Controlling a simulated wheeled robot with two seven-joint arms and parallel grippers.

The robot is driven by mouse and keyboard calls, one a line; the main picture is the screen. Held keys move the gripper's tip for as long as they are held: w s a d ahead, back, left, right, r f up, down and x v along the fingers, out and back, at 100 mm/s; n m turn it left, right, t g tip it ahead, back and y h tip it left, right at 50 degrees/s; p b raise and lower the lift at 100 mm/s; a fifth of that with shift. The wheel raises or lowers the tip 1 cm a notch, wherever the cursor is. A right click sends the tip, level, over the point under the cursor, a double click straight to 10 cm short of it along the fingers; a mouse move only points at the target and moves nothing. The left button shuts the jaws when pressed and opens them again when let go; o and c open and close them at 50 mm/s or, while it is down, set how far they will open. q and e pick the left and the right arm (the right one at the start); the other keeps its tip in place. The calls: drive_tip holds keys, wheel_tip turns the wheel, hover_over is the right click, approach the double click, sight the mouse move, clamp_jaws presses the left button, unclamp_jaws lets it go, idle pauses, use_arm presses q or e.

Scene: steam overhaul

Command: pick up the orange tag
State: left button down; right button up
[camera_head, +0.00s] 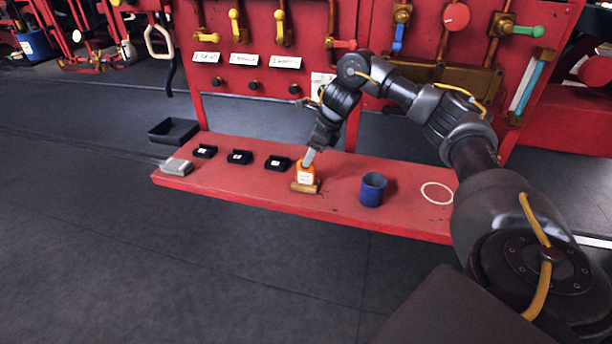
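The orange tag (306,173) stands upright on a small wooden block (305,187) on the red shelf. It has a white label on its front, too small to read. My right gripper (309,158) comes down from above, its fingertips at the tag's top edge. The fingers look narrow together, but I cannot tell whether they are closed on the tag. My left gripper is not in view.
The red shelf (235,187) also carries a blue cup (372,190), a white ring mark (437,193), several black holders and a grey block (176,167). A red panel with valves and levers rises behind. A black tray (173,131) lies behind the shelf's left end.

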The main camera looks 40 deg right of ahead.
sight(303, 168)
drive_tip(key=x, duration=0.4)
drive_tip(key=shift+w+r+p, duration=0.1)
drive_tip(key=shift+w+p, duration=0.15)
drive_tip(key=shift+p, duration=0.1)
drive_tip(key=shift+w+a+f, duration=0.1)
drive_tip(key=shift+a+f, duration=0.05)
drive_tip(key=shift+f, duration=0.3)
drive_tip(key=shift+c, duration=2)
clamp_jaws()
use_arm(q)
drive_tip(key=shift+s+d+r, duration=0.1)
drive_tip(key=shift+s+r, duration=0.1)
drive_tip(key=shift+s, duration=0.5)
